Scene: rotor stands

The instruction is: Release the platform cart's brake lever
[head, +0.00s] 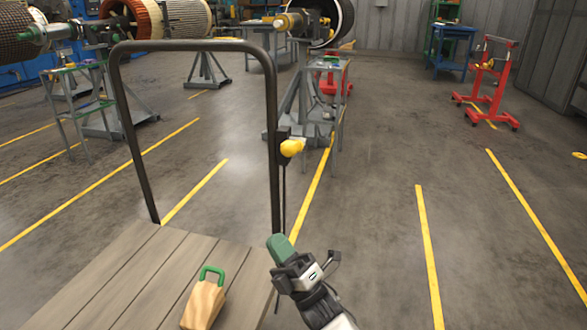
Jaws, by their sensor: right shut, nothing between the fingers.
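The platform cart has a wooden plank deck (125,275) and a black tubular push handle (195,45). The brake lever's yellow knob (291,147) sits on a dark bracket on the handle's right post. A thin dark rod runs down from there beside the post. My right gripper (280,248) is shut and empty, with its green tip pointing up. In the picture it is well below the knob, close to the foot of the right post, and apart from the knob. My left gripper is not in view.
A wooden block with a green handle (203,303) stands on the deck. Grey stands bearing rotors and a small grey table (325,66) are beyond the cart. A red wheeled stand (489,85) is at back right. Floor right of the cart is clear.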

